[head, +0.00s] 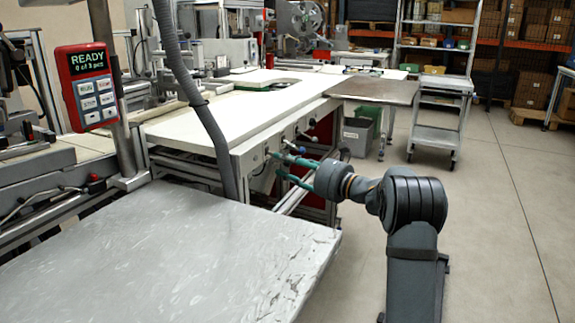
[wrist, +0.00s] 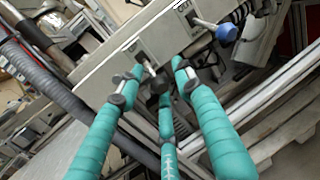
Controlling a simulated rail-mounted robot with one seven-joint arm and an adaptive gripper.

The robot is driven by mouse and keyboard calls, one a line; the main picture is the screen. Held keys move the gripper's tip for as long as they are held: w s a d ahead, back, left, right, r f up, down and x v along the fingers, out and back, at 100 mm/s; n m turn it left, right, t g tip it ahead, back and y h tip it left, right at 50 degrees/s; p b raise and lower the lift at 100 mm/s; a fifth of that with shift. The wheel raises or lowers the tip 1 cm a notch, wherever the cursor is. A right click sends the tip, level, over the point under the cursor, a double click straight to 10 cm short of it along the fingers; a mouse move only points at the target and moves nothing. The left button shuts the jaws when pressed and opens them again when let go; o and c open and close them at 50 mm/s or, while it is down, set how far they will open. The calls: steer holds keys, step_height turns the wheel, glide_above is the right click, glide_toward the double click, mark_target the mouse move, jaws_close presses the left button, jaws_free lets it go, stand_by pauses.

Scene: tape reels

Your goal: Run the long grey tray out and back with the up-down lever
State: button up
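My gripper (head: 279,165) has teal fingers and reaches from the right to the white front panel (head: 245,158) of the machine table. In the wrist view my gripper (wrist: 152,82) is open, with its fingers spread on both sides of a short lever with a black knob (wrist: 158,85). I cannot tell whether a finger touches it. A second lever with a blue knob (wrist: 226,32) stands up and right of it on the same panel. The panel labels are too small to read. I cannot tell for sure which surface is the long grey tray.
A red control box (head: 88,87) reads READY and "0 of 3 pcs". A large grey metal top (head: 190,255) fills the front left. A grey hose (head: 187,85) hangs before the panel. A brownish-grey plate (head: 375,90) extends at the far end. The floor at right is open.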

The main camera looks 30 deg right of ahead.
steer(key=c, duration=0.3)
steer(key=c, duration=0.5)
steer(key=shift+s+d+f, duration=0.1)
jaws_close()
